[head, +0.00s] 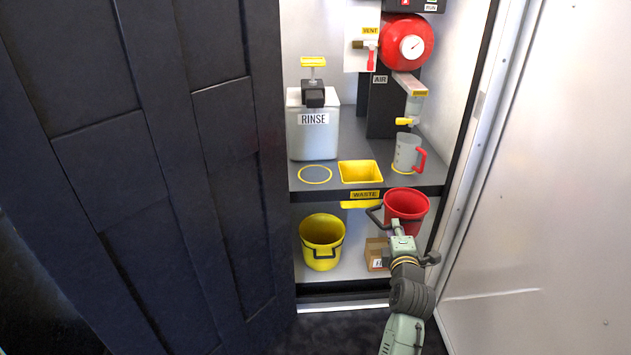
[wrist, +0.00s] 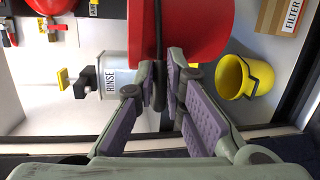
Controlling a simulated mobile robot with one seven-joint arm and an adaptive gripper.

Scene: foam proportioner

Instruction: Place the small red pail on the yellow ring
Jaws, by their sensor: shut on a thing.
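The small red pail (head: 407,204) hangs at the front of the dark shelf in the head view, with its dark handle at its left. It fills the top middle of the wrist view (wrist: 205,30). My gripper (wrist: 160,88) is shut on the pail's dark handle; in the head view my gripper (head: 399,232) is just below and in front of the pail, its fingertips partly hard to make out. The yellow ring (head: 315,183) is a bare outline on the shelf top, in front of the RINSE container and left of the pail.
A yellow square basin (head: 360,172) marked WASTE lies between ring and pail. A clear jug with red handle (head: 407,152) stands at the right. A yellow bucket (head: 321,243) and a carton (head: 376,252) stand below. A dark door (head: 200,170) bounds the left.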

